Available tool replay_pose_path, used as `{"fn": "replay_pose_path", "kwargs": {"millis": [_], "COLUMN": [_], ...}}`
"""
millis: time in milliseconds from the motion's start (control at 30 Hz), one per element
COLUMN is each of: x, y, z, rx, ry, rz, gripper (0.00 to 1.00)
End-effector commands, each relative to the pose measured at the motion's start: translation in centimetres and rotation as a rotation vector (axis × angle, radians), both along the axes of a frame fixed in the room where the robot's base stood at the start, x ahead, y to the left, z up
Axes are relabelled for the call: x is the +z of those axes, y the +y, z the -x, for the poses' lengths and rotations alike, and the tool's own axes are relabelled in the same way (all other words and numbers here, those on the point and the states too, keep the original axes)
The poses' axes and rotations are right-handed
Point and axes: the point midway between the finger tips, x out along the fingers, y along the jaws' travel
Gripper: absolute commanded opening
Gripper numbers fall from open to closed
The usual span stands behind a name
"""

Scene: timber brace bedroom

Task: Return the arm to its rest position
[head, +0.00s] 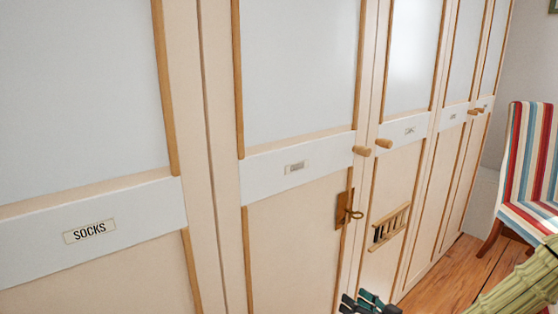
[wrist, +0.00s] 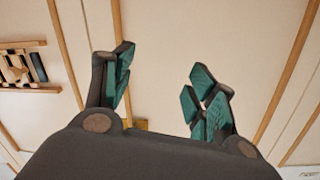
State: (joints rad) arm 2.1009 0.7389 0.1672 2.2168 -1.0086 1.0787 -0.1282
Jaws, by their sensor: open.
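My gripper (head: 368,303) shows at the bottom edge of the head view, with only its dark and teal fingertips in sight. In the wrist view my gripper (wrist: 160,95) has its two teal-padded fingers spread apart with nothing between them. It faces the pale wardrobe doors (wrist: 165,45). The rest of my arm is mostly hidden in the head view.
Cream wardrobe doors (head: 290,230) with wooden trim fill most of the head view. Wooden knobs (head: 362,151) and a key in a brass lock plate (head: 342,211) stick out from them. A striped chair (head: 530,165) stands at right on the wooden floor (head: 440,275).

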Motion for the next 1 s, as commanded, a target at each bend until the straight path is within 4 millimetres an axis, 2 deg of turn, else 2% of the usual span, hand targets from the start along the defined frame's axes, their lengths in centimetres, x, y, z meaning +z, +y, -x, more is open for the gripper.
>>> {"fn": "replay_pose_path", "kwargs": {"millis": [33,200,367,500,700,800,1000], "x": [-2.2,-8.7,-14.3,-18.5,-23.2,-24.9,-26.5], "y": [0.9,2.6,3.5,3.7,3.1,2.4,1.0], "z": [1.1,4.9,9.6,14.4,22.0,25.8,31.5], "rx": [0.003,-0.014,-0.040,-0.068,-0.121,-0.152,-0.210], "ry": [0.071,0.298,0.506,0.682,0.918,1.024,1.174], "rz": [0.018,0.080,0.149,0.220,0.335,0.396,0.491], "gripper": [0.57,0.57,0.57,0.57,0.57,0.57,0.57]}}
